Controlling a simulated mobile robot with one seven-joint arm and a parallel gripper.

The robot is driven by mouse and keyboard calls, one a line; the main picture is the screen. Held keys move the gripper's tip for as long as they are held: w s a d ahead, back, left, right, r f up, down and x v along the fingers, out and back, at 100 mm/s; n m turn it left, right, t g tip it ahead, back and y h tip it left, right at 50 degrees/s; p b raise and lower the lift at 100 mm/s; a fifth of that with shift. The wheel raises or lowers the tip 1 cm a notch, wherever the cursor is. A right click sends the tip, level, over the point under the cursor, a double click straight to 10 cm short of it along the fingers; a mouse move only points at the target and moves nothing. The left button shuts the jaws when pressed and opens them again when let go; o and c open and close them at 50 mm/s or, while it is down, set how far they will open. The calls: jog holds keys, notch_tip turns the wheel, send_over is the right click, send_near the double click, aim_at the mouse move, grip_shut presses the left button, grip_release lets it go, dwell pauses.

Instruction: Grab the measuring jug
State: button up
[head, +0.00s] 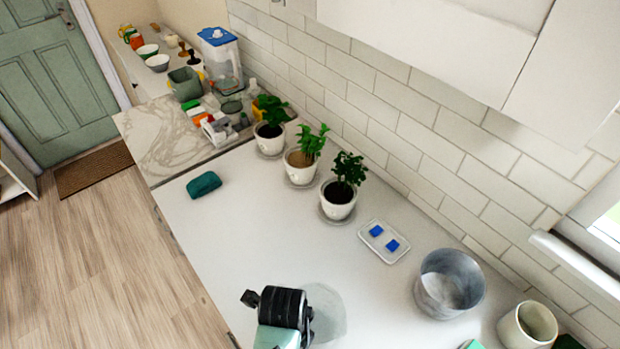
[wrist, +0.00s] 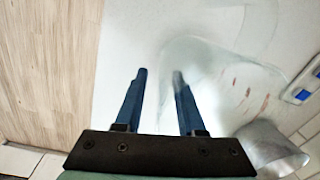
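The measuring jug is a clear, see-through vessel (head: 328,312) on the white counter, just right of my wrist in the head view. In the wrist view the jug (wrist: 235,85) fills the middle right, with red markings on its side. My gripper (wrist: 160,74) is open, with two dark blue fingers and a gap between them. The right fingertip looks pale and overlaps the jug's left edge, as if seen through the clear wall. The left finger is over bare counter. I cannot tell whether either finger touches the jug. The fingers are hidden in the head view.
A grey metal pot (head: 449,285) and a cream pot (head: 527,326) stand right of the jug. A white dish (head: 384,241) with blue pieces and several potted plants (head: 338,196) line the wall. A teal cloth-like item (head: 204,184) lies farther back.

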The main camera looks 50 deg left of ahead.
jog(key=shift+w+f, duration=0.1)
jog(key=shift+f, duration=1.1)
grip_shut()
dwell(0.5)
